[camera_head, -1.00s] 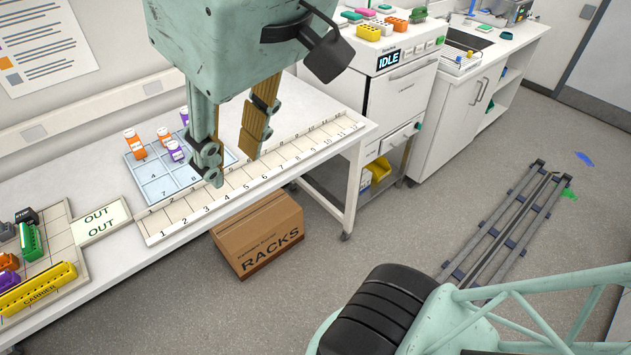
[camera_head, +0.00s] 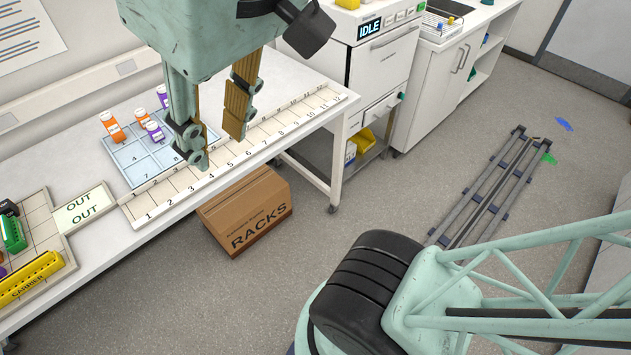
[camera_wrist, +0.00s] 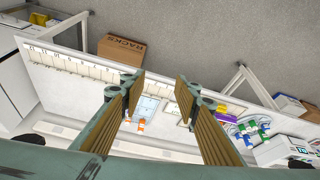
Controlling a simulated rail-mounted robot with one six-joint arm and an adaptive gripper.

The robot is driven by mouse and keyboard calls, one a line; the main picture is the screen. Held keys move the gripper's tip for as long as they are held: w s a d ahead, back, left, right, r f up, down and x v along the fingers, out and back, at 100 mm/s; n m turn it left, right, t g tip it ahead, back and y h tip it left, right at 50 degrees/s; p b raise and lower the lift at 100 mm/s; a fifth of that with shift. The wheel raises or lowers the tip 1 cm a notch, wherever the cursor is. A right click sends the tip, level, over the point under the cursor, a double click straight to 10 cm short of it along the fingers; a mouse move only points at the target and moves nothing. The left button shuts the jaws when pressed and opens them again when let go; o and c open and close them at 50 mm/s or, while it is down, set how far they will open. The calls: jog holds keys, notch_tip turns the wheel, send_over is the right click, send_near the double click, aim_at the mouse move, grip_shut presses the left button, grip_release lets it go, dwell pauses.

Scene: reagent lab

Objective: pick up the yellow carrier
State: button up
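The yellow carrier (camera_head: 30,279) is a long yellow bar with "CARRIER" on its side. It lies at the front of the tiled board marked OUT (camera_head: 84,207), at the lower left of the head view, partly cut off by the picture's edge. My gripper (camera_head: 210,135) hangs high above the bench near the numbered strip, well to the right of the carrier. Its two padded fingers are apart with nothing between them. In the wrist view the open fingers (camera_wrist: 165,115) frame the bench, and a small yellow shape (camera_wrist: 222,108) shows beyond the right finger.
A blue numbered tray (camera_head: 128,165) with orange- and purple-capped vials stands behind the numbered strip (camera_head: 150,205). Green and dark items (camera_head: 12,232) sit on the board near the carrier. A cardboard RACKS box (camera_head: 245,215) is on the floor below the bench edge.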

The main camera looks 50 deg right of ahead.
jog(key=shift+o, duration=0.9)
jog(key=shift+s+f, duration=0.45)
jog(key=shift+f, duration=0.2)
jog(key=shift+o, duration=1)
jog(key=w+a+f+n+g+y, duration=0.1)
jog(key=w+a+f+n, duration=0.15)
jog(key=w+a, duration=0.45)
jog(key=w+a+f+n+y, duration=0.1)
jog(key=w+a+n, duration=0.25)
jog(key=w, duration=0.85)
jog(key=w+a+f+n+g+y, duration=0.1)
jog(key=w+a+n, duration=0.3)
jog(key=w, duration=0.5)
jog(key=w+a+f+n+g+y, duration=0.1)
jog(key=w+a+f+n, duration=0.5)
jog(key=w+a+f, duration=1.2)
notch_tip(320, 180, down, 4)
jog(key=shift+w+a+r+g+b, duration=0.15)
jog(key=shift+w+a+g+b, duration=0.2)
jog(key=shift+a+b, duration=0.15)
